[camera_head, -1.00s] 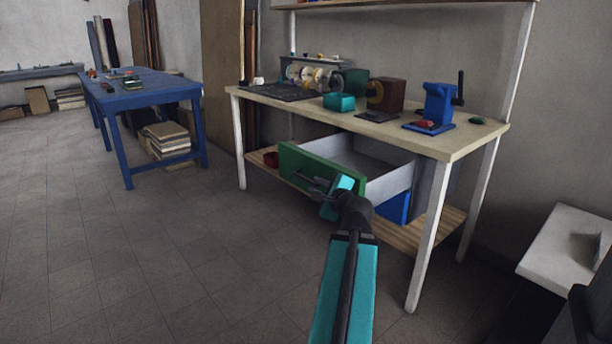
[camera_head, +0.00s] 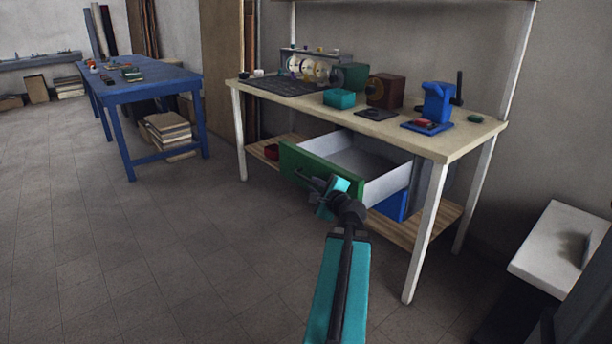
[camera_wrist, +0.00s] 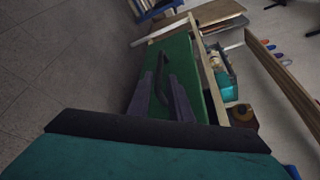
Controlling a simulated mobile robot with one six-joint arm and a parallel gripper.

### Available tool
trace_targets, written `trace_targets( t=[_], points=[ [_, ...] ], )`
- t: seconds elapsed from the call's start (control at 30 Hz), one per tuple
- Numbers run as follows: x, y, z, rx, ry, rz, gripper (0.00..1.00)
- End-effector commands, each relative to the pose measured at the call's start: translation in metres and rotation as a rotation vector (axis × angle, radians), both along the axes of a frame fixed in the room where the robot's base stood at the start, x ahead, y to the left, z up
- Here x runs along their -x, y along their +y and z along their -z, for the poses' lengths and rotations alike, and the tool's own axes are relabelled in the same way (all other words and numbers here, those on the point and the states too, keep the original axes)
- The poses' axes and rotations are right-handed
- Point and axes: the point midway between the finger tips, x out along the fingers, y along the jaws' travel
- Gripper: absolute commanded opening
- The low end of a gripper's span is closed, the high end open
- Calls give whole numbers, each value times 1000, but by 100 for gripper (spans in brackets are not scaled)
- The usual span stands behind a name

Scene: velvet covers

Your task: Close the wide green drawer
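The wide drawer with a green front (camera_head: 296,166) and grey-white walls (camera_head: 391,184) is pulled out under the wooden-topped workbench. Its inside looks empty. My gripper (camera_head: 312,181) is in front of the green front, near its dark handle. In the wrist view, the green front (camera_wrist: 179,62) lies ahead, with the dark curved handle (camera_wrist: 161,88) between my two gripper fingers (camera_wrist: 166,92). The fingers are apart, one on each side of the handle; I cannot tell if they touch it.
The workbench top (camera_head: 455,137) holds a blue vise (camera_head: 437,103), a teal box (camera_head: 339,98) and other tools. A lower shelf (camera_head: 425,232) carries a blue bin (camera_head: 392,205). A blue table (camera_head: 150,92) stands at the left. The floor in front is clear.

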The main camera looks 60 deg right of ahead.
Motion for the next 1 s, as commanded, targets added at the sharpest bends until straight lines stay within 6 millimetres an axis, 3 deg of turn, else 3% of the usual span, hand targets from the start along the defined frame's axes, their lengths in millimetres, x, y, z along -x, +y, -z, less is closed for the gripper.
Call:
trace_targets(
  t=[0.17, 1.0],
  points=[
    [-2, -2, -1, -2, 2, 2, 19],
    [-63, -48, 19, -1, 2, 2, 19]
  ],
)
